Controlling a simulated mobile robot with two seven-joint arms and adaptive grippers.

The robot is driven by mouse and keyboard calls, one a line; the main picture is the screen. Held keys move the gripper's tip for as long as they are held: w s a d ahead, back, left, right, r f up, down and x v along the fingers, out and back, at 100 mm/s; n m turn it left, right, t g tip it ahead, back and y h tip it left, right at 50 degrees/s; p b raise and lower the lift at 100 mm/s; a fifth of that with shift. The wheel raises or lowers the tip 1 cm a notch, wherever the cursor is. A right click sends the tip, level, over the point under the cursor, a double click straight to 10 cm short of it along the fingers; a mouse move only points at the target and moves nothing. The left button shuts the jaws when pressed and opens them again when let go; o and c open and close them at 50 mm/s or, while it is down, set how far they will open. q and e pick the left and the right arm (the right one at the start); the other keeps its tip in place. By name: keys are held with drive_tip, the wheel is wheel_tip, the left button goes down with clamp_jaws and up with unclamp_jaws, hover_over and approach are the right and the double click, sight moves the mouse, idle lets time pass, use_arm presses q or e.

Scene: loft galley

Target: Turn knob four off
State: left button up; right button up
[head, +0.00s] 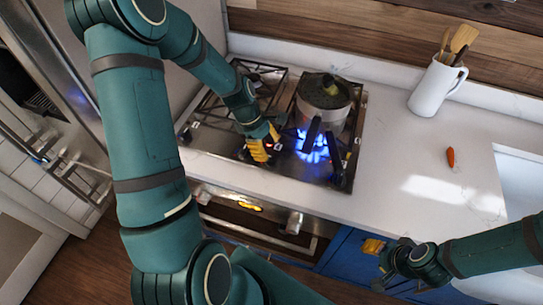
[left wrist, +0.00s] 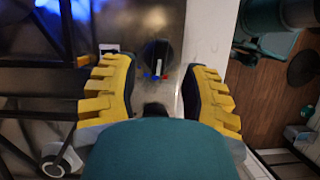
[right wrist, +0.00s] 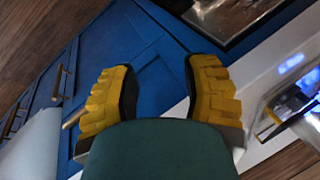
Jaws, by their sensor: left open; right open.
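A dark round knob (left wrist: 157,55) with a pale pointer line and small red and blue marks is in the left wrist view; I cannot tell its number. My left gripper (head: 262,148) is open over the front of the cooktop. Its yellow fingers (left wrist: 158,75) lie to either side of the knob, which sits near the level of the fingertips; I see no clear contact. In the head view the gripper hides this knob. Blue flames (head: 313,148) burn at the front right burner. My right gripper (head: 376,247) is open and empty in front of the blue cabinets.
A lidded pot (head: 325,92) stands on the cooktop (head: 345,185), its handle pointing forward. The counter between cooktop and sink is mostly clear.

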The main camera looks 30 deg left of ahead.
sight(271, 157)
use_arm(q)
drive_tip(key=shift+x, duration=2)
drive_tip(key=shift+o, duration=0.3)
clamp_jaws()
